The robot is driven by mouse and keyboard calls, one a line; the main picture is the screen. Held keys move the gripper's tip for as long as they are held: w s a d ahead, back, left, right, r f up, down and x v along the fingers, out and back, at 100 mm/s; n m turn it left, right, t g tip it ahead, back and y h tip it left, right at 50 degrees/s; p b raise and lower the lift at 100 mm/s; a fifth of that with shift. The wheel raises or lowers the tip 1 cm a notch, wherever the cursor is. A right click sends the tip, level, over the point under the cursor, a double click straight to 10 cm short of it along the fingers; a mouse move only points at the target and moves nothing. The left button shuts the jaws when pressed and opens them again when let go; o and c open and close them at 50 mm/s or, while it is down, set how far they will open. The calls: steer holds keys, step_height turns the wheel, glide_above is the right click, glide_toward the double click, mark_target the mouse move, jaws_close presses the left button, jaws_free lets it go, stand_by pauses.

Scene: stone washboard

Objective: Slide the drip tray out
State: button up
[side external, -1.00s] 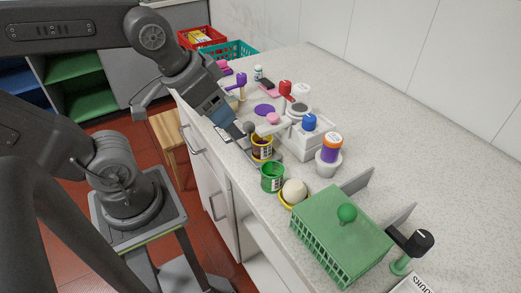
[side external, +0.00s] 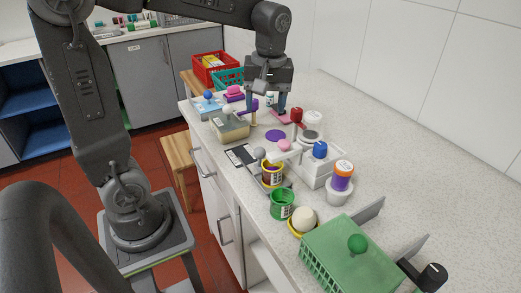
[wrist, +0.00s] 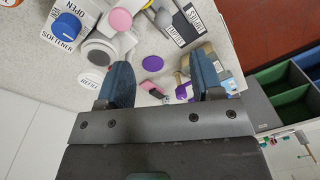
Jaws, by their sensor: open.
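No part is clearly marked as the drip tray. The dispenser has a blue cap (side external: 320,149), which also shows in the wrist view (wrist: 67,27). My gripper (side external: 266,107) is raised over the far part of the counter, beyond the dispenser and apart from it. In the wrist view my gripper (wrist: 161,80) has its fingers wide apart with nothing between them.
A beige box (side external: 229,127) stands at the counter's left edge. A green jar (side external: 282,204), a white ball in a yellow dish (side external: 303,222) and a green-lidded basket (side external: 345,250) stand nearer. The right side is mostly clear.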

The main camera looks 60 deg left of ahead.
mark_target(260, 148)
steer(key=a+f+n, duration=0.1)
steer(key=f, duration=0.4)
steer(key=a+f+n+g, duration=0.1)
steer(key=f, duration=0.4)
steer(key=a+f+n, duration=0.1)
steer(key=f, duration=0.4)
steer(key=shift+w+f+g, duration=0.2)
steer(key=shift+f+g, duration=0.05)
steer(key=shift+g, duration=0.05)
steer(key=shift+c, duration=0.3)
steer(key=shift+a, duration=0.15)
jaws_close()
